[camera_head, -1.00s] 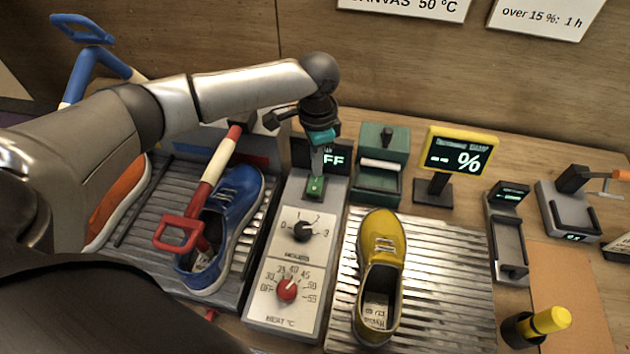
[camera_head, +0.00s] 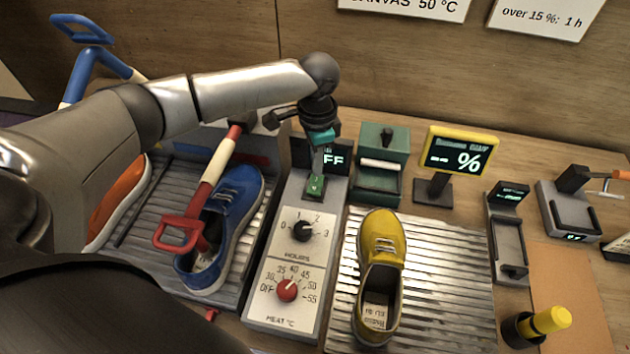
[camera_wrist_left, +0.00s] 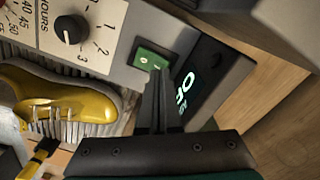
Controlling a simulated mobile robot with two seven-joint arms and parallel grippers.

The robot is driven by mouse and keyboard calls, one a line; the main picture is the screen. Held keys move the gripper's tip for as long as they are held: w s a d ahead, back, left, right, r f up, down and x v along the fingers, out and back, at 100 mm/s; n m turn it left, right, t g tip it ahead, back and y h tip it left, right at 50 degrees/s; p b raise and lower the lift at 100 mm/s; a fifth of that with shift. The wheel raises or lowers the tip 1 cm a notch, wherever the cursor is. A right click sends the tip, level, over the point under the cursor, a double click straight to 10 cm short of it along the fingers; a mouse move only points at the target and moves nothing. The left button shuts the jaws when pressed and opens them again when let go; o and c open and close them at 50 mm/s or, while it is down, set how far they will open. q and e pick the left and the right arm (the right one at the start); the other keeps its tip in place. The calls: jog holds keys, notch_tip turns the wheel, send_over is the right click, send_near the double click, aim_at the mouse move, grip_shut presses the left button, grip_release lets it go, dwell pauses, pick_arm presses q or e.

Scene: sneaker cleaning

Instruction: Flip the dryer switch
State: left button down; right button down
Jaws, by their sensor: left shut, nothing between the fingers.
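The green dryer switch (camera_head: 316,186) sits on the grey control panel (camera_head: 332,220), above the hours knob (camera_head: 302,231) and the red heat knob (camera_head: 288,289). It also shows in the left wrist view (camera_wrist_left: 153,54). A small display (camera_head: 334,158) behind the switch reads OFF, partly covered by my gripper. My left gripper (camera_head: 318,172) is shut and empty, pointing down with its tips at the switch's far edge. In the left wrist view the fingertips (camera_wrist_left: 157,74) overlap the switch's edge; I cannot tell if they touch it. My right gripper is not in view.
A blue shoe (camera_head: 222,230) with a red-and-white handled tool lies on the left rack. A yellow shoe (camera_head: 381,262) lies on the right ribbed rack (camera_head: 440,270). A green device (camera_head: 381,160) and a yellow-framed percent display (camera_head: 460,152) stand right of my gripper.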

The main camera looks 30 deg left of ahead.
aim_at(317, 179)
pick_arm(q)
jog(key=shift+f+b, duration=0.3)
jog(key=shift+f, duration=0.7)
dwell(0.5)
notch_tip(317, 179, up, 7)
jog(key=p, duration=0.9)
jog(key=shift+r, duration=0.1)
dwell(0.5)
